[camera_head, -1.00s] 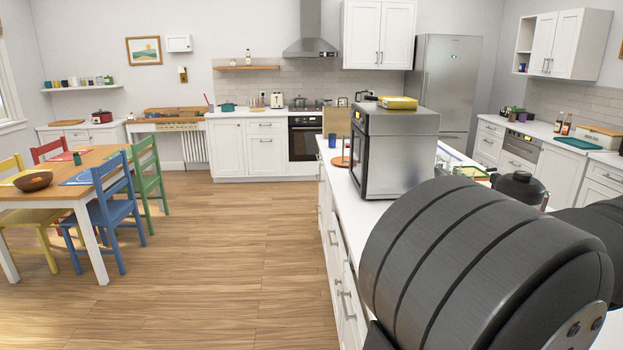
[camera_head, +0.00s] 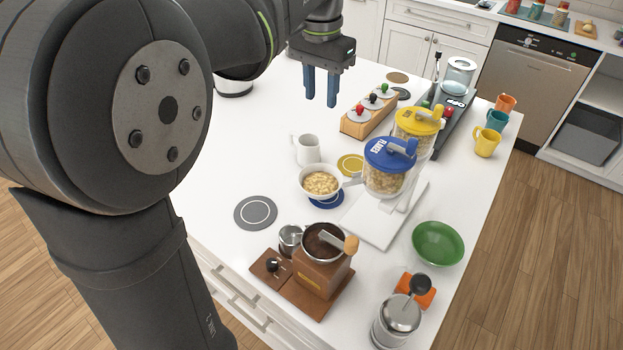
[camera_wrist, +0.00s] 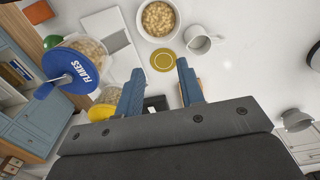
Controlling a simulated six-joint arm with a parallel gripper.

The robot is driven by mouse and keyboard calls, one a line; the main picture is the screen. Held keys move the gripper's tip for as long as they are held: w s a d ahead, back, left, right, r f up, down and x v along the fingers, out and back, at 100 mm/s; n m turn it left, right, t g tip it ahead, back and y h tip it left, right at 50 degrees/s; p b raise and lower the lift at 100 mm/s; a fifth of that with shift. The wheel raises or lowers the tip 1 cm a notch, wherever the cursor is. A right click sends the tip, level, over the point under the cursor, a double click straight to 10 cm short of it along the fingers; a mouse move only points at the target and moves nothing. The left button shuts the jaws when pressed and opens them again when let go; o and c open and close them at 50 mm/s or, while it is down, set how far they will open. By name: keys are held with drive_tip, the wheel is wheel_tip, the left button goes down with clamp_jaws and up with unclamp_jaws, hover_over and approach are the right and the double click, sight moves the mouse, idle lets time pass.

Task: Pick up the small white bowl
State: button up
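In the wrist view the bowl (camera_wrist: 140,26) is at the top, cut off by the frame edge. My gripper (camera_head: 321,87) hangs above the back of the counter, fingers pointing down, well behind and apart from the bowl. In the wrist view its two blue fingers (camera_wrist: 160,86) are spread with nothing held between them.
A white mug (camera_head: 308,150) stands just behind the bowl. The dispenser with blue (camera_head: 388,155) and yellow (camera_head: 418,122) lids is to its right. A coffee grinder (camera_head: 320,272) is in front; a green bowl (camera_head: 438,244) is front right.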

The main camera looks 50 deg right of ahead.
drive_tip(key=w+a+f+n+g+h, duration=0.3)
drive_tip(key=w+a+f+h, duration=0.2)
drive_tip(key=w+a+f, duration=0.35)
approach(305, 174)
drive_tip(key=x, duration=0.9)
drive_tip(key=shift+f, duration=0.2)
clamp_jaws()
